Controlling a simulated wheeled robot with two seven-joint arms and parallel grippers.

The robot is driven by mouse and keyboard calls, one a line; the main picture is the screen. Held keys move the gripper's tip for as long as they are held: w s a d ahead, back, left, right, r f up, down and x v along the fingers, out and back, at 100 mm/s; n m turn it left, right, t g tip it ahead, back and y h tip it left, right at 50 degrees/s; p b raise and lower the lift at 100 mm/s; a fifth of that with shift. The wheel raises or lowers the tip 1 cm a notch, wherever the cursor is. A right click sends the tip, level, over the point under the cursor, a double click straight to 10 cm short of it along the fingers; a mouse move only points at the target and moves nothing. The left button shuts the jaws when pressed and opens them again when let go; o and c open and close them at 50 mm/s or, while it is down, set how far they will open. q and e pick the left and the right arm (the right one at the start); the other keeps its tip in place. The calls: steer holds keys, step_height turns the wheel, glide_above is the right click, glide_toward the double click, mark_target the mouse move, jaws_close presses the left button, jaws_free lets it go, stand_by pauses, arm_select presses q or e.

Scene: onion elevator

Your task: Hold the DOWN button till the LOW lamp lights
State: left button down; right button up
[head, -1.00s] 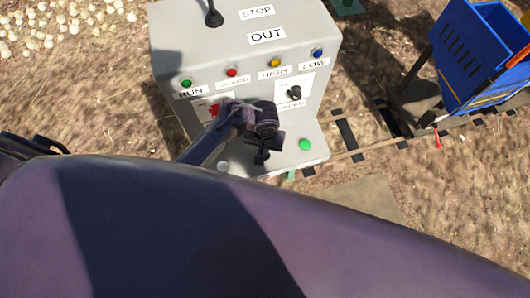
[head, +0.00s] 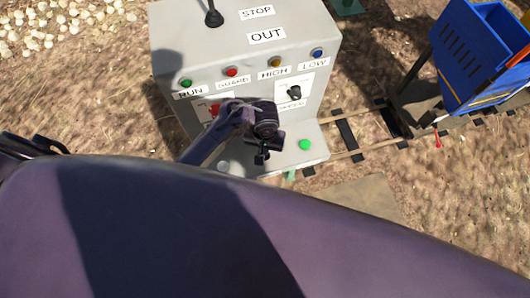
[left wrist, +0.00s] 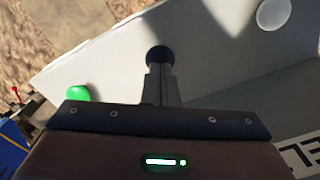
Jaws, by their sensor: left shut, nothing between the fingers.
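The grey control box (head: 185,55) stands in the middle of the head view with a lower ledge in front. The LOW lamp (head: 317,53) is a blue dome and shows no clear glow. The HIGH lamp (head: 274,62) is a dull orange. My left gripper (head: 262,156) is shut and empty, pointing down at the ledge. In the left wrist view its fingertips (left wrist: 160,68) meet a dark round button (left wrist: 159,54); I cannot tell whether it is pressed. No DOWN label is readable; the arm hides part of the ledge. My right gripper is out of view.
A green button (head: 305,144) and a pale button (head: 223,166) lie either side of my gripper. A black knob (head: 294,92) and a black lever (head: 213,14) are on the box. A blue bin (head: 462,45) and rails (head: 347,134) are at right.

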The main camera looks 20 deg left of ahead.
arm_select(q)
steer(key=shift+f, duration=0.2)
steer(key=shift+f+b, duration=0.8)
steer(key=shift+f, duration=0.2)
steer(key=shift+r, duration=0.1)
stand_by(1.8)
step_height(320, 180, up, 3)
steer(key=p, duration=0.4)
steer(key=shift+r, duration=0.2)
steer(key=shift+d+r+b, duration=0.1)
steer(key=shift+r+b, duration=0.2)
steer(key=shift+r, duration=1.5)
